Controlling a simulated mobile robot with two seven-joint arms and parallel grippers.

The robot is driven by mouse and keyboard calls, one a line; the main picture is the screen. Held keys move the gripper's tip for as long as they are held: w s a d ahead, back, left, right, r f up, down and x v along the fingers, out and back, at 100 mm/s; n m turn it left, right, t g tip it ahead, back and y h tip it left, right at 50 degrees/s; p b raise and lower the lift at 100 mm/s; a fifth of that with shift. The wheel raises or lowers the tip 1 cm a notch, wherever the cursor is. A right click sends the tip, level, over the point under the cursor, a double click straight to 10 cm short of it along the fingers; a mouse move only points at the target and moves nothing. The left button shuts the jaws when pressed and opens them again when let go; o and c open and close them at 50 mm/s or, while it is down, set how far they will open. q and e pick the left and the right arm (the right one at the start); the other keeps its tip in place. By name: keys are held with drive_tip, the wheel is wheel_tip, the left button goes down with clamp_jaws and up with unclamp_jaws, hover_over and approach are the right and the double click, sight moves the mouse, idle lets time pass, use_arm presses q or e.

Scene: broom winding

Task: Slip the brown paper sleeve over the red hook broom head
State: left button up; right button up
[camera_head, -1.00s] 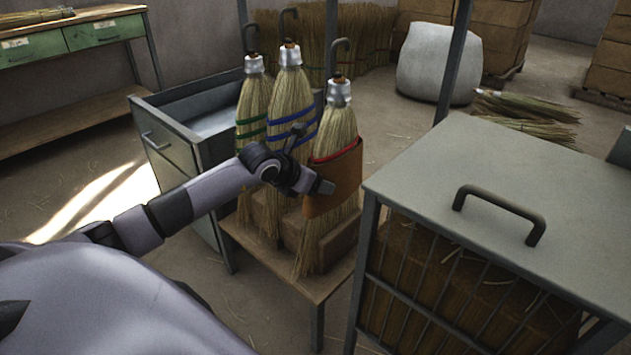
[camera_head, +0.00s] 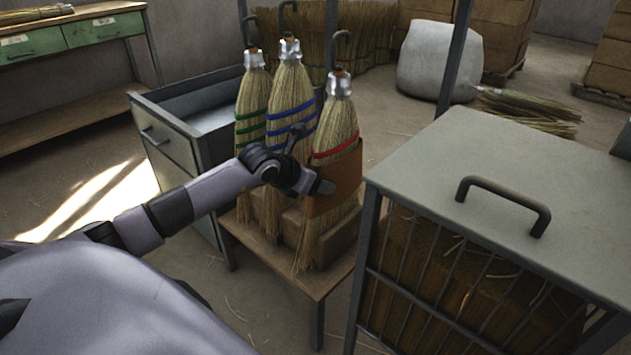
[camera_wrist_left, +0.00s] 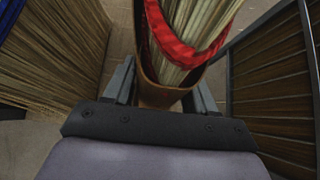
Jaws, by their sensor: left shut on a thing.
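The brown paper sleeve (camera_head: 346,181) is around the lower part of the red-banded broom head (camera_head: 337,128), just below its red band (camera_head: 335,148). Bristles stick out below the sleeve. My left gripper (camera_head: 322,187) is shut on the near side of the sleeve. In the left wrist view the sleeve (camera_wrist_left: 158,92) sits between the two fingers (camera_wrist_left: 160,88), with the red band (camera_wrist_left: 180,45) inside its rim. The red broom hangs upright from a hook (camera_head: 339,48). My right gripper is not in view.
A green-banded broom (camera_head: 252,100) and a blue-banded broom (camera_head: 290,95) hang close on the left. A wooden stand (camera_head: 285,275) is below. A grey-topped cage cabinet (camera_head: 420,170) stands close on the right, and an open drawer cabinet (camera_head: 175,145) is behind left.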

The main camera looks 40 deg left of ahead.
use_arm(q)
drive_tip(key=o, duration=0.9)
drive_tip(key=shift+o, duration=0.2)
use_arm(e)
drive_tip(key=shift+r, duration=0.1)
use_arm(q)
drive_tip(key=shift+s+r, duration=0.2)
drive_tip(key=shift+s, duration=0.05)
drive_tip(key=p+v, duration=0.2)
drive_tip(key=v, duration=0.4)
drive_tip(key=shift+s, duration=0.2)
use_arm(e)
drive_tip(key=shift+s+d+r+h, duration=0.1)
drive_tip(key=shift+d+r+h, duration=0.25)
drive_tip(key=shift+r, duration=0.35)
